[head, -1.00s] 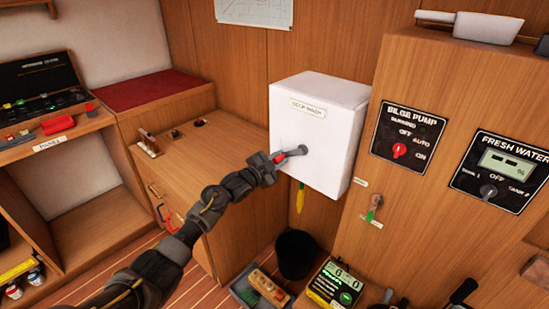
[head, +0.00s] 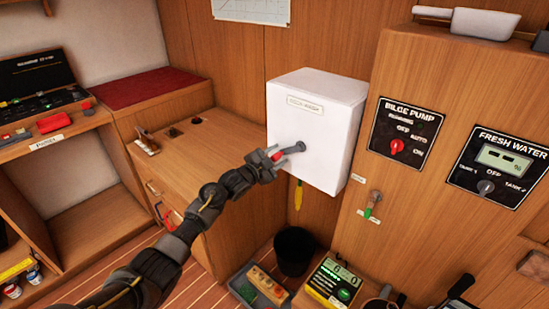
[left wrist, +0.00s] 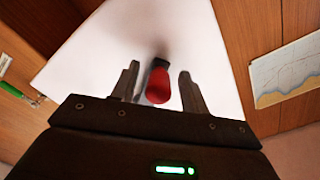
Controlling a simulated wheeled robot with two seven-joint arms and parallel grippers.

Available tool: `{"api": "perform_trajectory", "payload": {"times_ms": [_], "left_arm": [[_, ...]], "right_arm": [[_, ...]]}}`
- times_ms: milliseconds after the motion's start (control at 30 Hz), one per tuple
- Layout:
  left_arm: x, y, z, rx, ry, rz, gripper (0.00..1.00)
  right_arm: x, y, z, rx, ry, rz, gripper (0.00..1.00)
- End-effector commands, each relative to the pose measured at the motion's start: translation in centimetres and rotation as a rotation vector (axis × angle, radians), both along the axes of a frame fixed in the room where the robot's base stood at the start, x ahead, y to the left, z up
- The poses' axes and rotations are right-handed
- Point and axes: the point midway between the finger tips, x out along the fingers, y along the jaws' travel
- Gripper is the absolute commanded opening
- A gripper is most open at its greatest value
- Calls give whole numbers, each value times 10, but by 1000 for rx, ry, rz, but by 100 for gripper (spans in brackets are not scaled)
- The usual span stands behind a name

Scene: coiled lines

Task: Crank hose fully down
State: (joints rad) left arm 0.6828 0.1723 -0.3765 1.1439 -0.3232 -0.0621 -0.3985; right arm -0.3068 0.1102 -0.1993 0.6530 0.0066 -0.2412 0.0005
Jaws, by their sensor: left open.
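The white hose box (head: 312,130) with a label hangs on the wood wall in the head view. Its crank has a grey arm (head: 294,149) and a red knob (head: 277,157) pointing left and slightly down. The yellow hose end (head: 298,197) hangs below the box. My left gripper (head: 274,158) is at the red knob. In the left wrist view the red knob (left wrist: 158,86) lies between the two open fingers (left wrist: 157,84), with gaps on both sides. My right gripper is not in view.
A black bin (head: 294,250), a grey tray (head: 258,288) and a green-lit device (head: 334,283) stand below the box. The bilge pump panel (head: 404,132) and fresh water panel (head: 500,167) are to the right. A wooden cabinet (head: 205,150) is on the left.

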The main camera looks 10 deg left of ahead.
Motion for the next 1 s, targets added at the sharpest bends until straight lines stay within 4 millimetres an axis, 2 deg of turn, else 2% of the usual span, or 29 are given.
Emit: {"api": "perform_trajectory", "payload": {"times_ms": [167,600,800,1000], "left_arm": [[-11,8,-1,2,-1,0,45],[-78,48,-1,2,-1,0,45],[-91,56,0,0,1,1,45],[-92,56,1,0,0,0,45]], "right_arm": [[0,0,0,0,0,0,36],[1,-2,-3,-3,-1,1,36],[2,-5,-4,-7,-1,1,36],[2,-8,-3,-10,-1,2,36]]}}
